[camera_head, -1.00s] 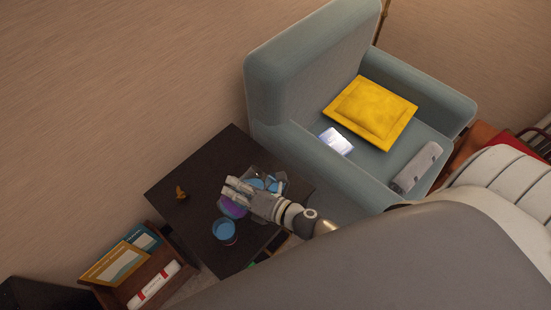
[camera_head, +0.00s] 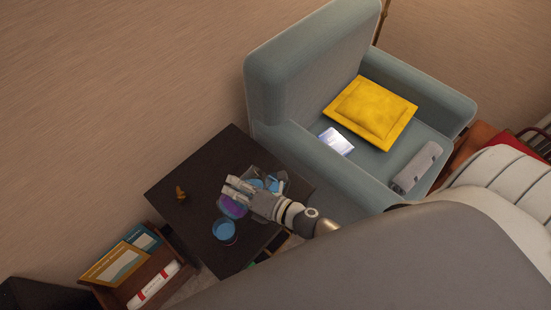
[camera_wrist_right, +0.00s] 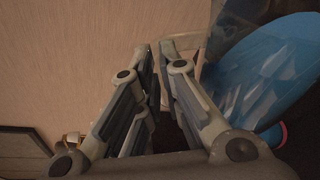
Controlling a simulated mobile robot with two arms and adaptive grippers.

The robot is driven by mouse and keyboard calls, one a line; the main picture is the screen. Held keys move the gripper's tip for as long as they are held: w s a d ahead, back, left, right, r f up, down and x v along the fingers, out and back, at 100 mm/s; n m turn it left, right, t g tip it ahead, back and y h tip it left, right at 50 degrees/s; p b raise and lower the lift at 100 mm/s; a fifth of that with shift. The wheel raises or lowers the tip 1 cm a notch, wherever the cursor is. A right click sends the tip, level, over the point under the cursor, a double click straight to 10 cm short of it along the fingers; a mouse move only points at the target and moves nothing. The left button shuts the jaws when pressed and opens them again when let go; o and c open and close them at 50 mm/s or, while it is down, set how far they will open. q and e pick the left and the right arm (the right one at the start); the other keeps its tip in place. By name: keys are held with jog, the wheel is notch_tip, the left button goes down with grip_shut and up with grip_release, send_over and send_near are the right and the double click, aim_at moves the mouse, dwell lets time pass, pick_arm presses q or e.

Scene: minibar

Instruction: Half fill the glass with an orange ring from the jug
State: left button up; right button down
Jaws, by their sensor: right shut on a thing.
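The clear jug (camera_head: 256,174) with blue liquid stands on or just above the dark table, partly hidden by my right gripper (camera_head: 236,185). In the right wrist view my right gripper (camera_wrist_right: 170,48) is shut on the jug's handle, and the blue liquid (camera_wrist_right: 268,80) fills much of the right side and looks slanted. A glass with blue content (camera_head: 224,231) stands near the table's front edge. A purple vessel (camera_head: 232,207) is just below my gripper, partly covered. I cannot make out an orange ring on either. My left gripper is not in view.
A wooden rack (camera_head: 165,280) stands at the lower left.

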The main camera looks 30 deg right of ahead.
jog(key=shift+w+d+r, duration=0.1)
jog(key=shift+r, duration=0.15)
dwell(1.2)
